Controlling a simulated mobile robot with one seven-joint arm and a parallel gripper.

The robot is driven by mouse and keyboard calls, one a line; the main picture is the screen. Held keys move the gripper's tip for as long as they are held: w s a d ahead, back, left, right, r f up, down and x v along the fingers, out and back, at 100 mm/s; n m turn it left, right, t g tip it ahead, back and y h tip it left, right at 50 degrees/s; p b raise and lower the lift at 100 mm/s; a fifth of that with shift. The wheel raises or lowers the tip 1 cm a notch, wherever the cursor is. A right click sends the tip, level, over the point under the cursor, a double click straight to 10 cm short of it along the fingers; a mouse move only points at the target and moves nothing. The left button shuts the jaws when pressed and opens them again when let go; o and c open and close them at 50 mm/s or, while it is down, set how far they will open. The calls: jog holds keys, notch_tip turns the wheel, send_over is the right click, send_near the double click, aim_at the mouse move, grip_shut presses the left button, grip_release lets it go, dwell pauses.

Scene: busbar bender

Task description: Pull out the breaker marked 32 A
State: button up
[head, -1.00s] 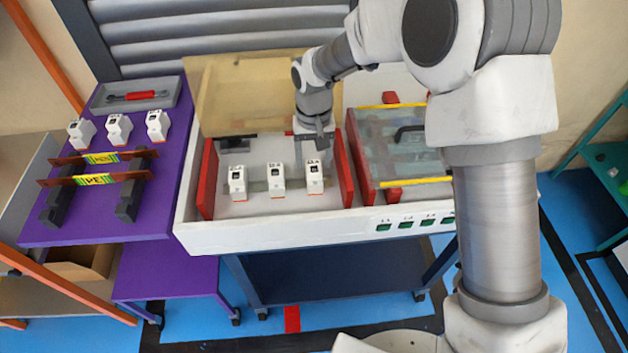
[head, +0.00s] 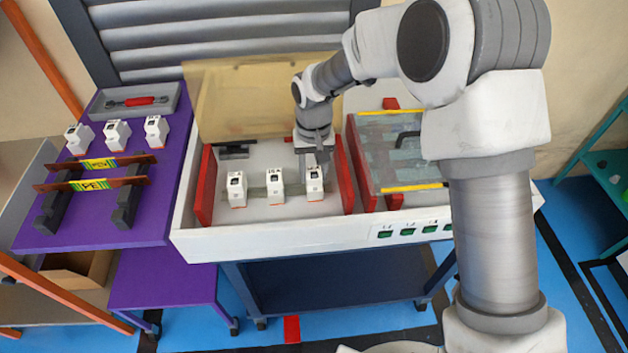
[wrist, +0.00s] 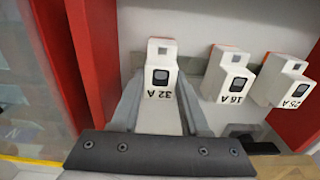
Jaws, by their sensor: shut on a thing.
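The breaker marked 32 A (wrist: 160,75) is white with a dark window and sits between the two fingers of my gripper (wrist: 160,105) in the wrist view. My gripper is shut on it. In the head view, the same breaker (head: 314,186) is the rightmost of the row in the open bay, and my gripper (head: 314,158) reaches it from above and behind. The breaker still stands in line with its neighbours on the grey rail (head: 257,191). The fingertips are partly hidden in the head view.
The 16 A breaker (wrist: 230,76) and 25 A breaker (wrist: 283,80) stand beside it. Red walls (head: 204,186) bound the bay, one close to the 32 A breaker. A purple table (head: 165,210) at left holds several parts, including white breakers (head: 116,134). A clear lid (head: 397,160) is at right.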

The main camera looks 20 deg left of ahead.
aim_at(314, 172)
jog(key=shift+r, duration=0.2)
grip_shut()
jog(key=shift+r+p, duration=0.55)
jog(key=shift+r, duration=0.1)
jog(key=shift+r, duration=0.1)
jog(key=shift+r+p, duration=1.7)
jog(key=shift+r, duration=0.75)
